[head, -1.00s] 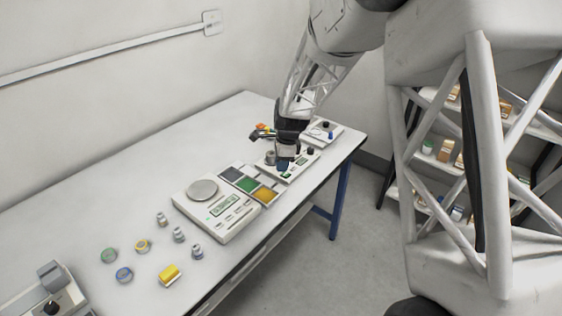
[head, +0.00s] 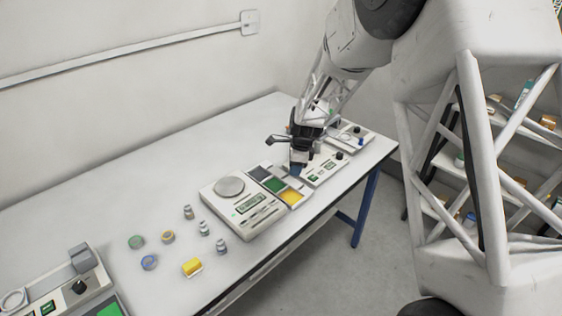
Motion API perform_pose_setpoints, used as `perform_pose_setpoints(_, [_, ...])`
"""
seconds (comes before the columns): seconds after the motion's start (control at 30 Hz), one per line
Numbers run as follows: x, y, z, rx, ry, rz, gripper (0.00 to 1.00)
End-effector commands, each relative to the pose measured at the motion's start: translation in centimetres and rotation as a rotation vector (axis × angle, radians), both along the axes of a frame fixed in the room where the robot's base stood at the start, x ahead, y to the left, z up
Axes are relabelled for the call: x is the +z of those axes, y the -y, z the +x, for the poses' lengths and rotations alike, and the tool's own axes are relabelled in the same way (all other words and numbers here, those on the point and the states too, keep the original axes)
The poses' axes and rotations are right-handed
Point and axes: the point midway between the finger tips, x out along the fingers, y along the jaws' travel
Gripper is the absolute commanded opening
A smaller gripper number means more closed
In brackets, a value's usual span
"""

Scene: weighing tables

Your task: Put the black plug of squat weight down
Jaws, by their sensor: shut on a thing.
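My gripper (head: 298,160) is low over the table, just beyond the far right end of the strip with dark, green and yellow squares (head: 273,184). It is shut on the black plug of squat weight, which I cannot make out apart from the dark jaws. A small blue patch shows at the jaw tips; I cannot tell if it belongs to the gripper. Whether the plug touches a surface is hidden.
A scale with a round pan (head: 229,187) stands left of the strip. A device (head: 325,172) with a black knob is right of my gripper. The table's back left is clear.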

Motion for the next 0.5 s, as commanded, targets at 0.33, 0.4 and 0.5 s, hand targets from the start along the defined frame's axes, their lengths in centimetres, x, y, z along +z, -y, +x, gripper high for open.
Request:
perform_pose_setpoints(0.33, [-2.1,-2.8,1.6,-0.001,0.001,0.0,0.0])
perform_pose_setpoints(0.4, [-2.1,-2.8,1.6,-0.001,0.001,0.0,0.0])
perform_pose_setpoints(0.5, [-2.1,-2.8,1.6,-0.001,0.001,0.0,0.0])
